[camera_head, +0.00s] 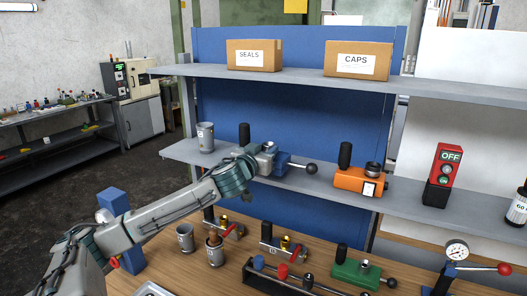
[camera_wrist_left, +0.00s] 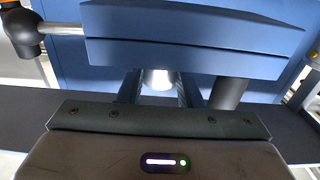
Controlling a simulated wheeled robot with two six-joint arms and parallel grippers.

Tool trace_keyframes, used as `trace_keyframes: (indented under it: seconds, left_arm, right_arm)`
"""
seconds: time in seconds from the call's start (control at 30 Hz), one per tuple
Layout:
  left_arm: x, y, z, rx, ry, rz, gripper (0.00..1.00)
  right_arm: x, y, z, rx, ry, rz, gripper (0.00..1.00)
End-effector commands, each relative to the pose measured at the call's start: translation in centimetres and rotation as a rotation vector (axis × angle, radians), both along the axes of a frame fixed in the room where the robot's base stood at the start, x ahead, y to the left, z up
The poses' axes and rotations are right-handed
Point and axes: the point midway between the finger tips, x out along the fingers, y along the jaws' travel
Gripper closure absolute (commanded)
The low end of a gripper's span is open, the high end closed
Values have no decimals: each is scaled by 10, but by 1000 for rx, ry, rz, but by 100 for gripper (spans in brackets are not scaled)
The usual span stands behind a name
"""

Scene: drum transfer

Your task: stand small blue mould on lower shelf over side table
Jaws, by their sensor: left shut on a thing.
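The small blue mould (camera_head: 284,161) is at the lower shelf (camera_head: 217,157) over the side table, left of an orange mould. A rod with a black ball (camera_head: 311,168) sticks out on its right. A black upright grip (camera_head: 244,134) shows just behind my gripper. My left gripper (camera_head: 262,161) is shut on the mould, and its wrist hides part of it. In the left wrist view the mould's blue body (camera_wrist_left: 185,42) fills the top, close to the fingers. I cannot tell whether its base touches the shelf. My right gripper is not in view.
The orange mould (camera_head: 362,180), a red OFF switch box (camera_head: 443,172) and a grey cup (camera_head: 205,137) stand on the lower shelf. Boxes marked SEALS (camera_head: 254,56) and CAPS (camera_head: 357,62) sit above. The wooden table (camera_head: 215,278) below holds cups, a green mould (camera_head: 356,272) and clamps.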

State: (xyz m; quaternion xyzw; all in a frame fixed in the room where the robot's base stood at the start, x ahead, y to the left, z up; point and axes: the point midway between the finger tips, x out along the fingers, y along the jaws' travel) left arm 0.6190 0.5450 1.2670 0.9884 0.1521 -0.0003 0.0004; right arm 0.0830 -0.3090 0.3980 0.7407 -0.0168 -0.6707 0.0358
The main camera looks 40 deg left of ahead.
Motion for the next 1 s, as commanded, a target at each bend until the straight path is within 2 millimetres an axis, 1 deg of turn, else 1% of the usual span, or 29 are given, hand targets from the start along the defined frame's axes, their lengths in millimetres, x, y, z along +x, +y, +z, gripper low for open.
trace_keyframes:
  seconds: [0.03,0.2,0.33,0.47,0.73,0.83,1.0]
  left_arm:
    - [6,5,6,-4,-5,2,100]
    - [25,18,4,-3,-4,2,100]
    - [35,24,1,1,-5,0,100]
    - [38,26,-3,2,-3,-1,100]
    - [38,26,-32,2,0,0,100]
    - [38,26,-36,3,-3,-2,100]
    - [38,26,-37,3,-3,-1,100]
  right_arm:
    - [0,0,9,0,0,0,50]
    - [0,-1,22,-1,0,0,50]
    - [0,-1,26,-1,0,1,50]
    - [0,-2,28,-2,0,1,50]
    - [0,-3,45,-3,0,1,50]
    - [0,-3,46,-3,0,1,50]
    - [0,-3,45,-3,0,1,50]
